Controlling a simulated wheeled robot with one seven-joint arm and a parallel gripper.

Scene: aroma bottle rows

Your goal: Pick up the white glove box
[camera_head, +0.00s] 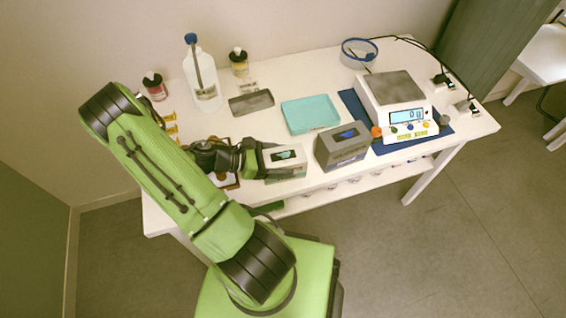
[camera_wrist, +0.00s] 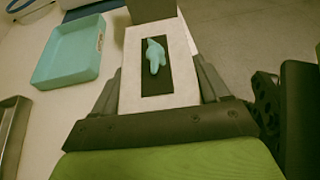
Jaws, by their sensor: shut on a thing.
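The white glove box (camera_head: 286,165) is near the front edge of the white table, left of the grey glove box. In the wrist view the white glove box (camera_wrist: 185,50) shows its top, with a dark slot and a teal glove sticking out. My gripper (camera_head: 268,161) reaches it from the left. In the wrist view my gripper (camera_wrist: 160,92) has one finger along each side of the box and is shut on it. I cannot tell whether the box's underside touches the table.
The grey glove box (camera_head: 343,148) with a blue glove stands close on the right. A teal tray (camera_head: 310,114) and a metal tray (camera_head: 251,102) lie behind. A scale (camera_head: 393,95) is at the right. Bottles, including a tall white one (camera_head: 203,82), stand at the back left.

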